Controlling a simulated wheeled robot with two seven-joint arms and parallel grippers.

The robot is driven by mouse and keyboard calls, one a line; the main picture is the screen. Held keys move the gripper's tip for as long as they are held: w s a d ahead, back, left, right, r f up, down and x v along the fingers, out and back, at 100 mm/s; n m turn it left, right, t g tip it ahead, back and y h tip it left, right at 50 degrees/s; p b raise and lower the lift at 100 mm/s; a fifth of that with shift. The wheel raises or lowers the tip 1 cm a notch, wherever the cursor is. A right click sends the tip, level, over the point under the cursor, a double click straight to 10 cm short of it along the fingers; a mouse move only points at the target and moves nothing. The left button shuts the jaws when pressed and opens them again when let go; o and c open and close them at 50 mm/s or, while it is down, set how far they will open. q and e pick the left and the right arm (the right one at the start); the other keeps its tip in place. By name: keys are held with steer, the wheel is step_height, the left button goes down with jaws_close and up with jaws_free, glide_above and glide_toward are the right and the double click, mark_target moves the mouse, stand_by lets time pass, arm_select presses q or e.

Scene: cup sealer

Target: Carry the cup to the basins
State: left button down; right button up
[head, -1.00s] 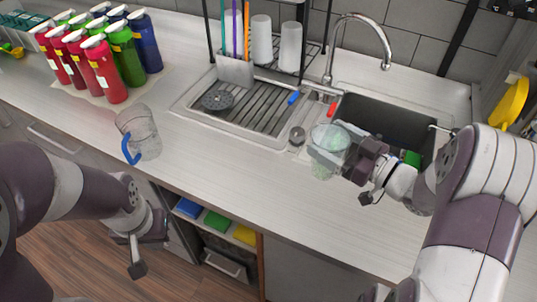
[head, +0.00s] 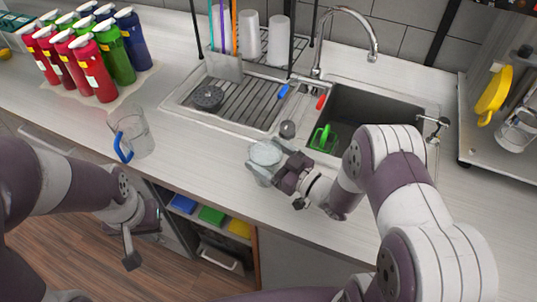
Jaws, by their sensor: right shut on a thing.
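A clear cup (head: 265,155) is in my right gripper (head: 268,165), which is shut on it. The cup is over the front part of the counter, in front of the drainer; I cannot tell if it touches the counter. The sink basin (head: 372,112) is dark and lies behind and to the right of the cup. The ridged drainer basin (head: 240,103) lies behind the cup to the left. My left gripper (head: 140,235) hangs low at the counter's front edge, away from the cup; its fingers are partly hidden and I cannot tell how far apart they are.
A clear pitcher with a blue handle (head: 132,135) stands on the counter (head: 190,145) at left. Several coloured bottles (head: 95,55) stand behind it. A faucet (head: 350,35) arches behind the sink. A green item (head: 323,138) is at the sink's left side.

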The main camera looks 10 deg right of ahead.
steer(key=shift+w, duration=0.2)
steer(key=o, duration=1)
steer(key=shift+f, duration=0.2)
steer(key=shift+o, duration=0.3)
steer(key=shift+s+r, duration=0.1)
steer(key=shift+s, duration=0.05)
steer(key=shift+r, duration=0.1)
